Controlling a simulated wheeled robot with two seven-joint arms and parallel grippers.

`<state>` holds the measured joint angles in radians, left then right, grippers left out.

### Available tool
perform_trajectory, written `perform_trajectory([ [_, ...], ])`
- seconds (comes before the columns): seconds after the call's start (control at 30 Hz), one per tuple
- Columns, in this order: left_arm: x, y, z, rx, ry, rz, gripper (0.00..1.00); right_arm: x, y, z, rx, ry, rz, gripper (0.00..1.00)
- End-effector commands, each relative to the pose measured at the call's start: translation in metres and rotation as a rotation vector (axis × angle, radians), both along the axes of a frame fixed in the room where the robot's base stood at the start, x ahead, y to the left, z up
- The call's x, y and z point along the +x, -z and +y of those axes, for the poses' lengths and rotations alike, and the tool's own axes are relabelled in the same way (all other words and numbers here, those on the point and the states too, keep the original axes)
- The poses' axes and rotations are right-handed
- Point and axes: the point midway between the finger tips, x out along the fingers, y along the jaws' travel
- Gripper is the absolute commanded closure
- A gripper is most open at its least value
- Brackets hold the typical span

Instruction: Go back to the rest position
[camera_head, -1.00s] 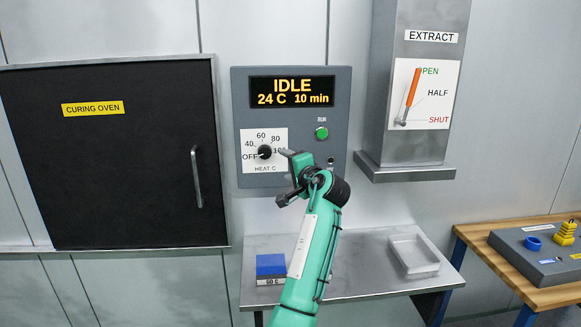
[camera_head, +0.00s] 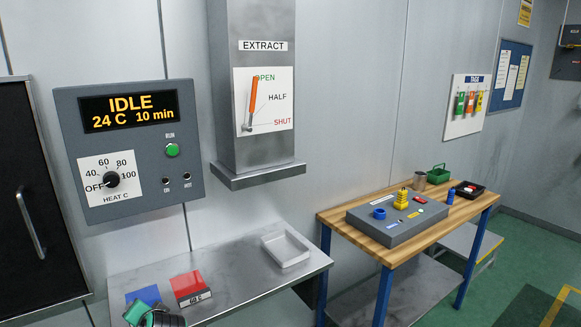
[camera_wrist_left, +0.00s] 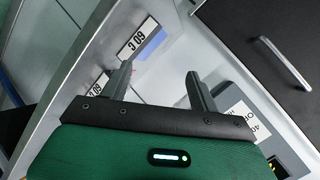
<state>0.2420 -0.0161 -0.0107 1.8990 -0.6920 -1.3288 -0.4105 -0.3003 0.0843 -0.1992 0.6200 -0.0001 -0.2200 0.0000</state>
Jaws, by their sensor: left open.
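My left gripper (camera_wrist_left: 160,84) is open and empty in the left wrist view, its two fingers apart over the metal shelf. In the head view only part of my left arm shows at the bottom left edge, and its fingers cannot be made out there. A blue block (camera_head: 143,296) and a red block (camera_head: 186,283) with a white label sit side by side on the shelf near my arm. Two white labels also show beyond the fingers in the left wrist view, one beside a blue patch (camera_wrist_left: 153,45). My right gripper is not in view.
A wooden table (camera_head: 350,226) with a grey fixture (camera_head: 385,230) stands right. The oven door (camera_head: 35,200) is left.

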Motion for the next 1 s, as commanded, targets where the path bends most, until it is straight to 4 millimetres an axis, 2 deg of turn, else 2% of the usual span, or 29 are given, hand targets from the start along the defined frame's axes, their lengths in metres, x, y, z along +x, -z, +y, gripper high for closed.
perform_trajectory([
  [0.03, -0.021, 0.020, -0.005, -0.044, 0.007, 0.018, 0.38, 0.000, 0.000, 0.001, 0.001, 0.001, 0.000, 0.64],
  [0.2, -0.085, 0.069, -0.026, -0.208, 0.023, 0.071, 0.38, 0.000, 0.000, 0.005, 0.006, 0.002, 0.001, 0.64],
  [0.43, -0.183, 0.115, -0.062, -0.431, 0.035, 0.175, 0.38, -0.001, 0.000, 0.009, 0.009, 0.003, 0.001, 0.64],
  [0.6, -0.246, 0.129, -0.086, -0.573, 0.033, 0.254, 0.38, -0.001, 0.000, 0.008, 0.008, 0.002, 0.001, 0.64],
  [0.8, -0.297, 0.133, -0.107, -0.681, 0.027, 0.327, 0.38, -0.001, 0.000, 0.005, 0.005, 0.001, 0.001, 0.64],
  [1.0, -0.339, 0.131, -0.123, -0.768, 0.020, 0.392, 0.38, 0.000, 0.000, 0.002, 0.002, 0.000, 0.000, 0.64],
])
